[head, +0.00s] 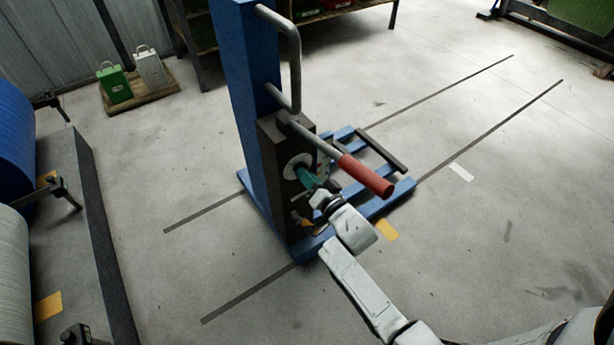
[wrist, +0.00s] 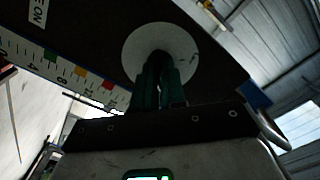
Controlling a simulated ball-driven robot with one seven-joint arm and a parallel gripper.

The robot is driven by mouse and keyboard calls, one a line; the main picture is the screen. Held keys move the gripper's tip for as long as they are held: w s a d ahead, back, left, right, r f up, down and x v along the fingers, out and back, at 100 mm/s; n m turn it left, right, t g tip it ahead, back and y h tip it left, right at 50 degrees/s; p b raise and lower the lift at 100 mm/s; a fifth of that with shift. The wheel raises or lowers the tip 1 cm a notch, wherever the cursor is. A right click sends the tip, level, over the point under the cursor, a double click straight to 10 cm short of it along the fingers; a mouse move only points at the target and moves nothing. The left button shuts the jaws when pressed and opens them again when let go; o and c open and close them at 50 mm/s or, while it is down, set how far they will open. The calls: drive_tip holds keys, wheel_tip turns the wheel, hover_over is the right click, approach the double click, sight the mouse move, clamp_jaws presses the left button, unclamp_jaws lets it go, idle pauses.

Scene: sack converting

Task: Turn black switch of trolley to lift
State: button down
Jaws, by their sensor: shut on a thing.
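The blue trolley (head: 243,90) stands upright in the middle of the head view, with a dark control box (head: 270,150) on its mast. On the box's face is a pale round plate (head: 290,163), which also shows in the wrist view (wrist: 187,40). My gripper (head: 304,174) reaches the plate from the right. In the wrist view, its teal fingers (wrist: 158,80) are shut on the black switch at the plate's middle. The switch is mostly hidden between the fingertips, so its angle cannot be told.
A red-gripped lever (head: 366,175) sticks out just above my gripper. A coloured scale strip (wrist: 65,70) runs beside the plate. Blue forks (head: 395,197) lie low behind my wrist. A dark rail (head: 95,230) and rolls (head: 14,265) stand at left. The floor at right is open.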

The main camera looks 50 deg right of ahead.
drive_tip(key=shift+f+n+b, duration=0.1)
drive_tip(key=shift+n+b, duration=2.35)
drive_tip(key=shift+n, duration=6.25)
drive_tip(key=c, duration=1.2)
unclamp_jaws()
